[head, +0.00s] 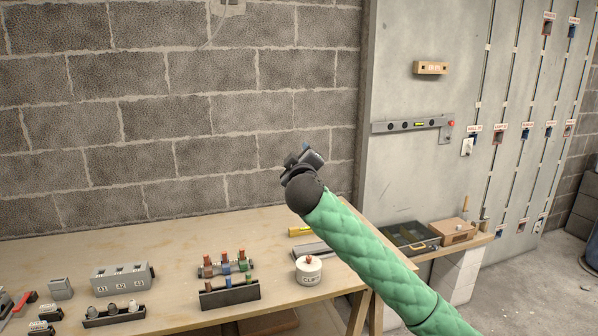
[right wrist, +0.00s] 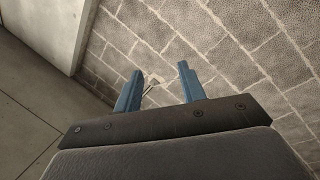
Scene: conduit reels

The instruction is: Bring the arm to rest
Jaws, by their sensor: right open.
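My right gripper (head: 303,158) is raised above the back right part of the wooden workbench, in front of the block wall. My green-sleeved right arm comes in from the lower right. In the right wrist view the two blue fingers of the right gripper (right wrist: 158,88) stand apart with nothing between them. My left gripper is not in the head view.
The workbench (head: 190,262) holds a grey block (head: 122,278), a rack of coloured reels (head: 229,293) and a white round tub (head: 309,270). A dark tray (head: 408,238) stands at the right. A grey panel (head: 410,165) carries a level (head: 412,125). Air above the bench's left is clear.

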